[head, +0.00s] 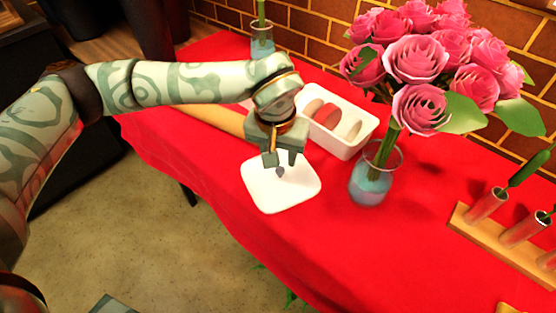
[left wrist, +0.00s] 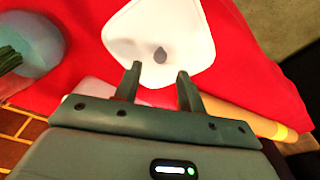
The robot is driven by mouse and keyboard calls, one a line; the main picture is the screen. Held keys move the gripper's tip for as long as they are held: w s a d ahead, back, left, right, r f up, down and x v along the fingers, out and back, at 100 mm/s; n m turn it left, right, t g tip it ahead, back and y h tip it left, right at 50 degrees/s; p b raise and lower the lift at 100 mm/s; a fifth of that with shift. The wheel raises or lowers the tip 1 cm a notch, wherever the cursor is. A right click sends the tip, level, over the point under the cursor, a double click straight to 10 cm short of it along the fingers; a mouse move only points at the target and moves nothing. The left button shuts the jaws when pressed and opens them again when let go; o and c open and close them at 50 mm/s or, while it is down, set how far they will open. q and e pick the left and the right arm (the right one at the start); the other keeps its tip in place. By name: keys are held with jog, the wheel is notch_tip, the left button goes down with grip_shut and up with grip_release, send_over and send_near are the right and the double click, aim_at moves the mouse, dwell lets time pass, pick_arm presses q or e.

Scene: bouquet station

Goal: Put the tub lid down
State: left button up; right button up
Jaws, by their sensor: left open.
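The tub lid (head: 290,194) is a white, rounded square with a small grey knob (head: 280,172) at its middle. It lies flat on the red tablecloth, near the table's front edge. In the left wrist view the lid (left wrist: 191,33) is beyond my fingertips, with its grey knob (left wrist: 160,54) showing between and just past them. My left gripper (head: 280,162) is open over the lid's back part, and its fingers (left wrist: 157,72) are apart with nothing between them. The white tub (head: 352,148) stands behind the lid, uncovered, with rounded red and pale pieces inside. My right gripper is not visible.
A glass vase (head: 370,188) of pink roses (head: 420,60) stands right of the lid. A wooden rack (head: 500,240) with glass tubes is at the right. A tan roll (head: 212,119) lies left of the gripper. The cloth (head: 350,250) in front of the vase is clear.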

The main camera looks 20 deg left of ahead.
pick_arm(q)
notch_tip(320, 180, up, 7)
jog(key=s+p, duration=0.1)
jog(key=p, duration=0.1)
jog(key=shift+f, duration=0.15)
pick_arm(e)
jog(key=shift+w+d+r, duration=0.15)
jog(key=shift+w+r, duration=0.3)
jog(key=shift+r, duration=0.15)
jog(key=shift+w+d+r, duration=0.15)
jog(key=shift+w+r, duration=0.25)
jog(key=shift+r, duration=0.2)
pick_arm(q)
jog(key=shift+s+f, duration=0.1)
